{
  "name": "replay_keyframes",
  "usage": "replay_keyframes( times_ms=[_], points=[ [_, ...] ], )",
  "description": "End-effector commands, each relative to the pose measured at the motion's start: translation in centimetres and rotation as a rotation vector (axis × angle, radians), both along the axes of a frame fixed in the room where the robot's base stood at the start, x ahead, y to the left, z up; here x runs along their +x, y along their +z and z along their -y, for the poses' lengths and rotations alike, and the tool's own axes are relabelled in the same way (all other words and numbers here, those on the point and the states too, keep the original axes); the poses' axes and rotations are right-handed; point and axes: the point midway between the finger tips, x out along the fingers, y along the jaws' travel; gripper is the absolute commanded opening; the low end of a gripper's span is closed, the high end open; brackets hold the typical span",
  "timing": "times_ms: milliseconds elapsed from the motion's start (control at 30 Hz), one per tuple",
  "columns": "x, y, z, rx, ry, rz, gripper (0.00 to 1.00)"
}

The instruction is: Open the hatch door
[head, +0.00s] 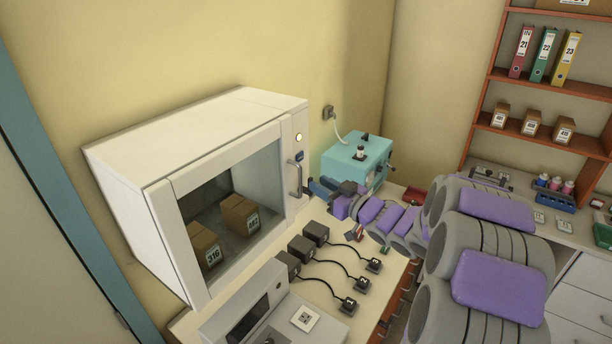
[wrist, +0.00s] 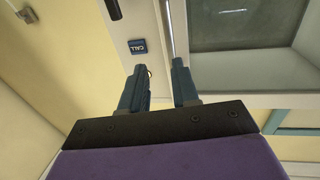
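The white incubator (head: 150,175) stands on the bench at the left in the head view. Its hatch door (head: 170,222) has a glass window and appears shut, with cartons showing behind the glass. My gripper (head: 322,188) is just right of the handle. In the wrist view my gripper (wrist: 161,68) has its two blue fingers apart. A thin grey strip (wrist: 168,25), perhaps the handle, runs up beyond the gap. I cannot tell whether they touch.
A teal device (head: 355,160) stands behind my gripper. Several small black boxes with cables (head: 315,232) and a grey instrument (head: 250,310) occupy the bench before the incubator. An orange shelf (head: 545,140) is at the right.

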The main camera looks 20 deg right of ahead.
Motion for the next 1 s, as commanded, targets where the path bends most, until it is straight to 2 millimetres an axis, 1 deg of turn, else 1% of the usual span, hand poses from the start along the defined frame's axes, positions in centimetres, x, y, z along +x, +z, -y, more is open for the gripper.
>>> replay_keyframes(
  times_ms=[33,100,200,400,600,833,867,1000],
  points=[
    [0.9,0.1,-0.9,-0.001,0.006,0.001,0.30],
    [1.9,0.1,-1.7,-0.002,0.007,0.000,0.30],
    [3.3,0.1,-2.3,-0.002,0.005,-0.002,0.30],
    [5.4,0.1,-2.2,0.002,0.004,0.001,0.30],
    [6.2,-0.2,-2.4,0.004,0.003,-0.003,0.30],
    [6.1,0.1,-2.6,0.001,0.000,0.001,0.30],
    [6.1,0.1,-2.7,0.000,0.000,0.001,0.29],
    [6.1,0.1,-2.7,0.000,0.001,0.000,0.16]
  ],
)
